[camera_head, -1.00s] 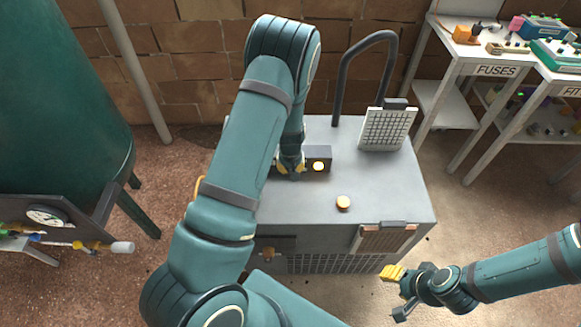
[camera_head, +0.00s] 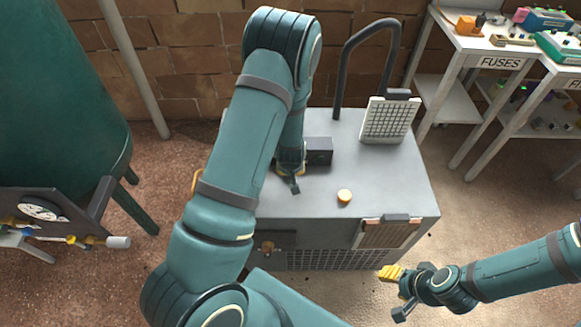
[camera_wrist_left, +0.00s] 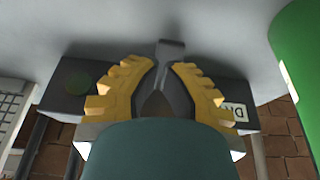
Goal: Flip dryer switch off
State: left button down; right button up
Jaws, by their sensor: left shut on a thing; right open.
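The dryer switch is a dark box on the grey machine top, seen in the head view (camera_head: 319,151) and the left wrist view (camera_wrist_left: 78,88). Its partly hidden label starts "DR". A grey lever (camera_wrist_left: 170,48) stands between my left fingers, and its end also shows below them in the head view (camera_head: 294,186). My left gripper (camera_head: 290,170) is shut on the lever; its yellow fingers flank it in the left wrist view. The round lamp on the box looks dark. My right gripper (camera_head: 398,291) is open and empty, in front of the machine's right corner.
A green tank (camera_head: 60,110) stands left. A table marked FUSES (camera_head: 500,62) stands at the back right.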

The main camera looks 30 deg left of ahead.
pick_arm(q)
jog(key=shift+r, duration=0.15)
pick_arm(e)
jog(key=shift+r, duration=0.1)
pick_arm(q)
jog(key=shift+r+p, duration=0.7)
jog(key=shift+r, duration=0.1)
pick_arm(e)
jog(key=shift+r, duration=0.6)
